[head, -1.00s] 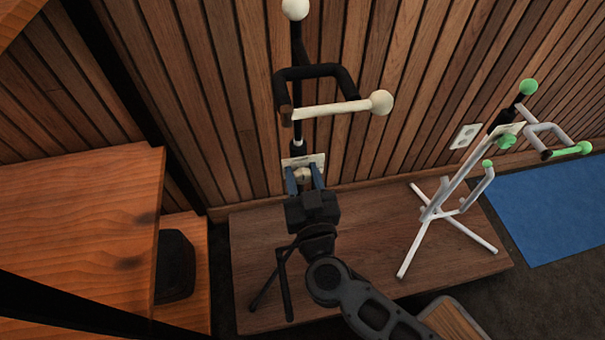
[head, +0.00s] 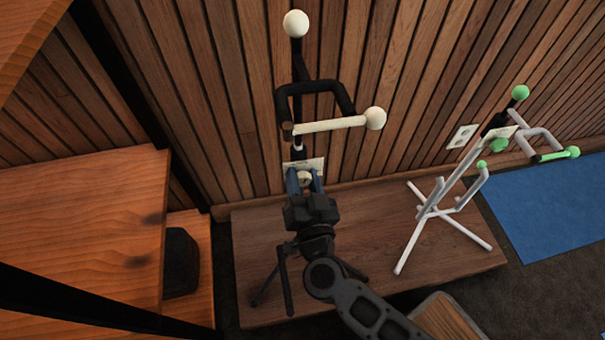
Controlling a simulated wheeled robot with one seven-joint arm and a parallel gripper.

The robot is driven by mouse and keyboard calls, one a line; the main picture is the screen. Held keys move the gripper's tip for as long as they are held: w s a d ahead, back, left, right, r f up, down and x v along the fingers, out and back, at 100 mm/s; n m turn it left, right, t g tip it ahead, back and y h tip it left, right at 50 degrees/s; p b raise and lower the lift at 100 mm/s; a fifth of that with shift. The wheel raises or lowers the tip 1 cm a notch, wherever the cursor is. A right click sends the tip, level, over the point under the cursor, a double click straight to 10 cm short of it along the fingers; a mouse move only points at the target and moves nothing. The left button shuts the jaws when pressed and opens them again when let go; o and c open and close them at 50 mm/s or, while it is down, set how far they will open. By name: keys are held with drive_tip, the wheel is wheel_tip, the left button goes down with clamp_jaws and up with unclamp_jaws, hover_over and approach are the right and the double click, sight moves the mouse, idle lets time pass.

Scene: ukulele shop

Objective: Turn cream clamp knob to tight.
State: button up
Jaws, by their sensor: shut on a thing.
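Only part of the knob shows between my fingers. My gripper (head: 304,182) has its blue fingers on either side of the knob and is shut on it. The stand has a cream ball at its top and a cream padded arm with a ball end. Its lower legs are partly hidden behind my gripper and wrist. I cannot read the label or tell the knob's angle.
The stand is on a low wooden platform (head: 400,255) against a slatted wood wall. A white stand with green tips and a green knob (head: 499,145) is at the right. A wooden shelf (head: 80,225) is at the left, and a blue mat (head: 545,205) lies far right.

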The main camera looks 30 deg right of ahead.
drive_tip(key=o, duration=1.1)
drive_tip(key=shift+c, duration=0.2)
drive_tip(key=shift+s, duration=0.1)
drive_tip(key=p+v, duration=0.1)
drive_tip(key=v, duration=0.6)
drive_tip(key=shift+s+a, duration=0.15)
drive_tip(key=shift+s, duration=0.15)
drive_tip(key=shift+c, duration=0.2)
